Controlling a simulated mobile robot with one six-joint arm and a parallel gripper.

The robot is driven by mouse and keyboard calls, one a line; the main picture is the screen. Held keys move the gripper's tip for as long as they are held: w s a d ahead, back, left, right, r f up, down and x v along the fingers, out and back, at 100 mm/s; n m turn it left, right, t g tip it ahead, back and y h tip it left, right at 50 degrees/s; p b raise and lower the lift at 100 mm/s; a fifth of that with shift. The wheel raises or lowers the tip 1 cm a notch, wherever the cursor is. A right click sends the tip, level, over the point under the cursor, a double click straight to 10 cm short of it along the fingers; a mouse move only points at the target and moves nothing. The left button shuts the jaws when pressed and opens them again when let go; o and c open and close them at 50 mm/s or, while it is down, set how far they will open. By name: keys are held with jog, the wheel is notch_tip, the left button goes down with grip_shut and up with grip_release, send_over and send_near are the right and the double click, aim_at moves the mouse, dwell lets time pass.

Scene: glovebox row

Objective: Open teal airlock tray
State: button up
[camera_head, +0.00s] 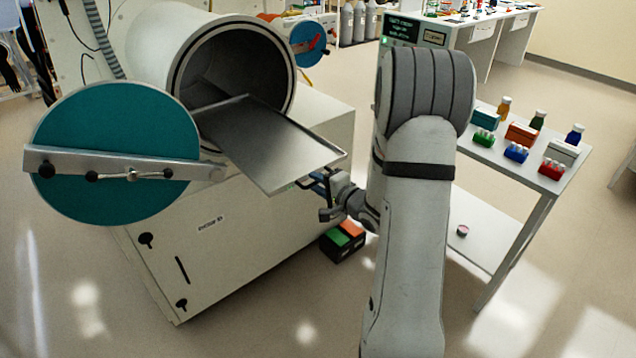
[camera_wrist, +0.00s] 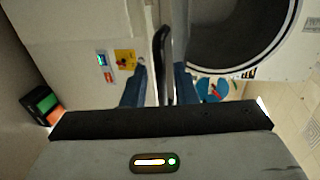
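The round teal airlock door (camera_head: 115,120) stands swung open at the left, with a metal bar across it. The airlock tube (camera_head: 165,40) is open, and its flat metal tray (camera_head: 270,150) extends far out of the mouth. My gripper (camera_head: 318,184) is at the tray's outer end, just below its front edge. In the wrist view my gripper's two blue fingers (camera_wrist: 160,88) stand apart on either side of a dark curved handle (camera_wrist: 163,50). A gap shows on the handle's left; contact on its right is unclear. The fingertips are partly hidden in the head view.
A black box with green and orange sections (camera_head: 343,242) sits on the floor below my gripper. A side table (camera_head: 490,160) with bottles and coloured racks stands to the right. Another round blue door (camera_head: 308,38) is behind the tube. Front floor is clear.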

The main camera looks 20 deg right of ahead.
jog(key=v, duration=0.7)
jog(key=shift+b, duration=0.3)
